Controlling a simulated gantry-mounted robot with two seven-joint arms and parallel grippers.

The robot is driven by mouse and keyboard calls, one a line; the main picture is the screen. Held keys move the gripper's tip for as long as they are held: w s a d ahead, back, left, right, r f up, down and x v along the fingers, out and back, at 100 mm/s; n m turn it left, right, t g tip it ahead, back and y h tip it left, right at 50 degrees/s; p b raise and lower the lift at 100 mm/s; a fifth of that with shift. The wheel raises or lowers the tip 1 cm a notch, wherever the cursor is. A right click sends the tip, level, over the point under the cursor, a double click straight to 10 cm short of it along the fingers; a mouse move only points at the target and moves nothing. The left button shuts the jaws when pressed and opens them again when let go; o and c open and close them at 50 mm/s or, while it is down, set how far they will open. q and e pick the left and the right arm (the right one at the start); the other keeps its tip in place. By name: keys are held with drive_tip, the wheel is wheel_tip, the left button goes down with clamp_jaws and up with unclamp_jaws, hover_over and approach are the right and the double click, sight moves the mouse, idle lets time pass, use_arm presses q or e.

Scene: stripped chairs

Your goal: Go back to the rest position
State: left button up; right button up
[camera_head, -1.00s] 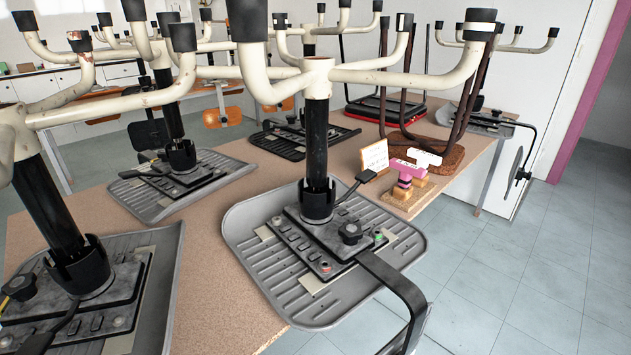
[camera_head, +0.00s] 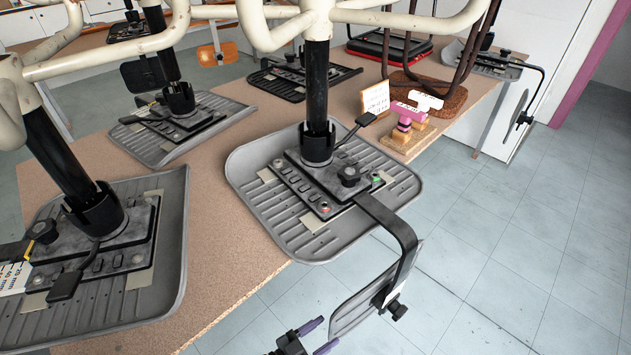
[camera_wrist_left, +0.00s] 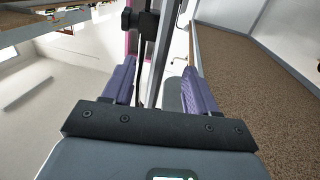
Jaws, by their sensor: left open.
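My left gripper (camera_head: 321,336) is low at the bottom edge of the head view, with its two purple fingers apart. It is open. It is near the grey back plate (camera_head: 372,300) that hangs off the table edge from the nearest upturned chair seat (camera_head: 270,215). In the left wrist view the purple fingers of my gripper (camera_wrist_left: 160,88) stand apart, and a dark upright bar with a knob (camera_wrist_left: 128,20) shows between and beyond them. I cannot tell whether a finger touches the plate. My right gripper is in neither view.
Several upturned chairs with cream legs stand on the brown table (camera_head: 225,270). Pink and orange blocks (camera_head: 408,122) and a white card (camera_head: 375,98) sit near its right edge. The tiled floor (camera_head: 520,230) to the right is clear.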

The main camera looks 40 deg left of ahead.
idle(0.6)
use_arm(q)
drive_tip(key=shift+w+d+g+y, duration=0.15)
drive_tip(key=shift+w+g+y, duration=0.25)
drive_tip(key=shift+g, duration=0.8)
drive_tip(key=shift+r+g, duration=0.1)
drive_tip(key=shift+g, duration=0.5)
drive_tip(key=shift+s+r+g+y, duration=0.15)
drive_tip(key=shift+s+g+y, duration=0.15)
drive_tip(key=shift+g+y, duration=0.35)
drive_tip(key=s+a+r+g+y, duration=0.15)
drive_tip(key=s+r+g, duration=0.35)
drive_tip(key=s+g, duration=0.55)
wheel_tip(320, 180, up, 60)
drive_tip(key=s+t+p, duration=0.1)
drive_tip(key=p, duration=5.9)
drive_tip(key=shift+s+n, duration=0.25)
drive_tip(key=shift+n, duration=0.05)
